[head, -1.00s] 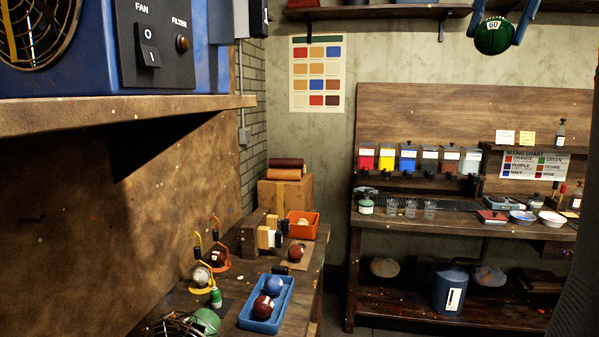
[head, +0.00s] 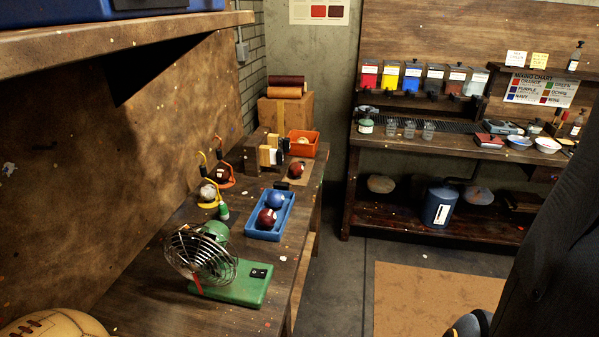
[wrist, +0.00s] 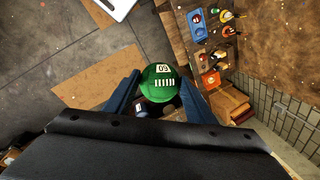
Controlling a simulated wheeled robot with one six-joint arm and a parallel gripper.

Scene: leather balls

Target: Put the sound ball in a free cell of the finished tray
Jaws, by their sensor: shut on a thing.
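A green ball (wrist: 160,82) with a white patch reading 60 is held between the blue fingers of my gripper (wrist: 158,98) in the wrist view. A blue tray (head: 250,233) on the left bench holds a blue ball (head: 275,201) at the back and a dark red ball (head: 266,218) in front. The tray also shows small in the wrist view (wrist: 193,16), far from the held ball. I cannot read a label on the tray.
A green-based wire fan (head: 243,287) stands in front of the tray. A shelf (head: 130,40) overhangs the left.

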